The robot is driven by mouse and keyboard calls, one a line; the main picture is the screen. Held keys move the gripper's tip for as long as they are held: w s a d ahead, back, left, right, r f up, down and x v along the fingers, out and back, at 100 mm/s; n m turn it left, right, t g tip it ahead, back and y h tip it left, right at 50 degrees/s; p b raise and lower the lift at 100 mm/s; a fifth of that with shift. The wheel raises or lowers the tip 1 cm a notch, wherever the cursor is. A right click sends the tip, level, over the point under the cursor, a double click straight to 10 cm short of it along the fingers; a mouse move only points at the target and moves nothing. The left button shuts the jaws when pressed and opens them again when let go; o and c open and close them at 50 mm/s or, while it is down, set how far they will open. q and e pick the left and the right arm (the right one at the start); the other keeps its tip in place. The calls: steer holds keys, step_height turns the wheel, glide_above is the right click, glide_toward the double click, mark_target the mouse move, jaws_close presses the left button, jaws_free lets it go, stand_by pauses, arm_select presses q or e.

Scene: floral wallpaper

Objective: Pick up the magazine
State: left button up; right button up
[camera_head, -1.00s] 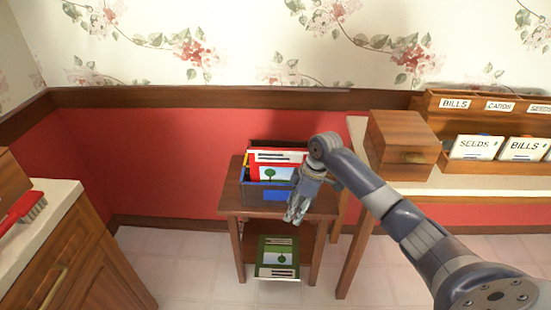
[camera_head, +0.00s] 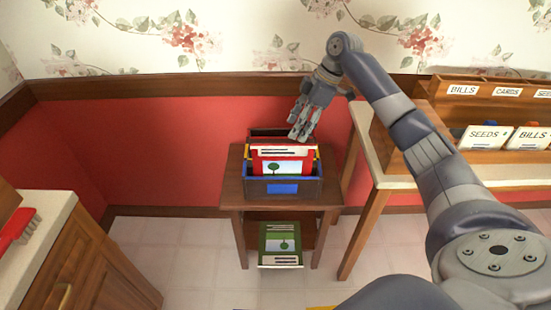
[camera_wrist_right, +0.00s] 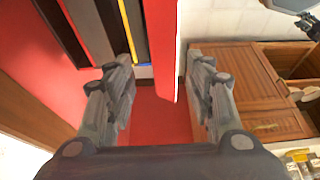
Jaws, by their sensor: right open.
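A red magazine (camera_head: 275,174) with a tree picture stands upright in a dark holder with a blue front (camera_head: 312,190) on a small wooden table. A green magazine (camera_head: 280,240) with a similar tree picture lies on the table's lower shelf. My right gripper (camera_head: 298,137) is open and empty, above the back right of the holder, fingers pointing down. In the right wrist view, the open fingers (camera_wrist_right: 160,62) are on either side of a red upright edge (camera_wrist_right: 160,35), beside dark, yellow and blue strips. I cannot tell contact.
The small table (camera_head: 232,190) stands near the red wall. A taller table (camera_head: 378,165) at right bears a wooden organizer (camera_head: 450,105) with labelled slots. A counter (camera_head: 45,235) with a red brush (camera_head: 18,226) is at left. The floor between is clear.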

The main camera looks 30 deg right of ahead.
mark_target(284, 150)
steer(key=x, duration=0.3)
steer(key=shift+a+f, duration=0.15)
steer(key=shift+f, duration=0.15)
steer(key=shift+p+x, duration=0.4)
steer(key=shift+x, duration=3.05)
steer(key=shift+f, duration=0.2)
steer(key=shift+c, duration=0.5)
steer(key=shift+f, duration=0.1)
jaws_close()
